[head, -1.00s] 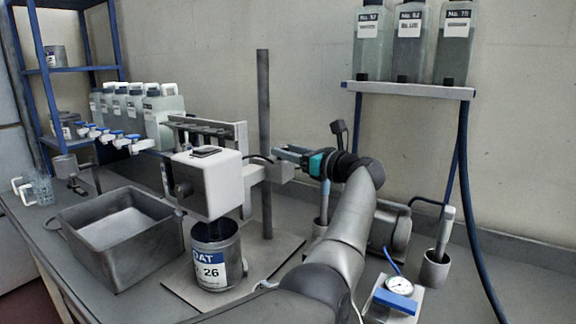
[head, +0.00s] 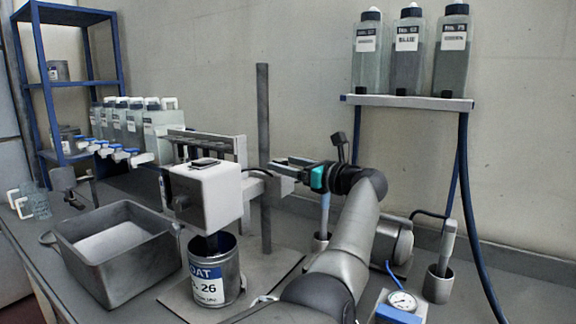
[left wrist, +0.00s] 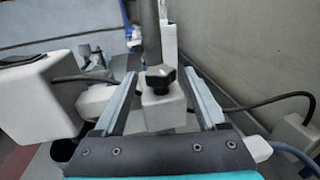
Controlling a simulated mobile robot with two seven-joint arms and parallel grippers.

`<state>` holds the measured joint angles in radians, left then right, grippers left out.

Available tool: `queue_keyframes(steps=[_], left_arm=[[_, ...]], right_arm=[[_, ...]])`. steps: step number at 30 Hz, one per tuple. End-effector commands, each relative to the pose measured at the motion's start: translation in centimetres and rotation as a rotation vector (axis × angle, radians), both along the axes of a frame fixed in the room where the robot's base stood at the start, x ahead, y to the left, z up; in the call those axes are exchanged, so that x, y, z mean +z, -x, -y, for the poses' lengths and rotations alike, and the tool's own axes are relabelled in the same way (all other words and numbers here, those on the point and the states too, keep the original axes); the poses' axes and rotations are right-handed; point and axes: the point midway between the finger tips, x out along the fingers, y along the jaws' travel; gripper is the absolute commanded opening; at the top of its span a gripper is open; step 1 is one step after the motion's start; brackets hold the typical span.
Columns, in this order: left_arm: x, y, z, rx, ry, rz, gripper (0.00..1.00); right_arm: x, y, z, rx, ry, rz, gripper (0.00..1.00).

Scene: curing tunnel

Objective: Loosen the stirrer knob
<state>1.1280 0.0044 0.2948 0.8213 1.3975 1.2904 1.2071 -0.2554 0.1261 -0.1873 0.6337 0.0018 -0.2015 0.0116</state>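The stirrer is a white box-shaped head (head: 208,196) on a dark upright post (head: 264,215), above an open can labelled 26 (head: 210,270). In the left wrist view a black knob (left wrist: 160,78) sits on a pale clamp block (left wrist: 160,108) at the post. My left gripper (head: 288,168) is beside the post at the clamp's height. It is open, with one finger on each side of the knob and clamp block; gaps show at both sides. The knob is not clearly visible in the head view. My right gripper is not in view.
A grey basin (head: 118,250) stands left of the can. Several bottles with taps (head: 128,125) stand behind it. A wall shelf (head: 410,101) carries three bottles. A pressure gauge (head: 402,301) and a metal holder with a rod (head: 438,283) stand at the right.

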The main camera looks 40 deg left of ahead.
Motion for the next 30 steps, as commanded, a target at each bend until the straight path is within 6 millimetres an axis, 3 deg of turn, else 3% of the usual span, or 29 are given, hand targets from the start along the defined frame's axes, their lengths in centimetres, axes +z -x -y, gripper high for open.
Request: queue_keyframes(steps=[8, 14, 30], left_arm=[[0.1, 0.0, 0.0, -0.001, -0.002, 0.0, 0.78], [2.2, 0.0, 0.0, -0.001, -0.002, 0.004, 0.78], [15.4, 0.0, 0.0, -0.001, -0.001, 0.003, 0.78]], right_arm=[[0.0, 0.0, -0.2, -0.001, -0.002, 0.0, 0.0], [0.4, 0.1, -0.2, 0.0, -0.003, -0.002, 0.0], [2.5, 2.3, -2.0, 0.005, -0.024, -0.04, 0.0]])
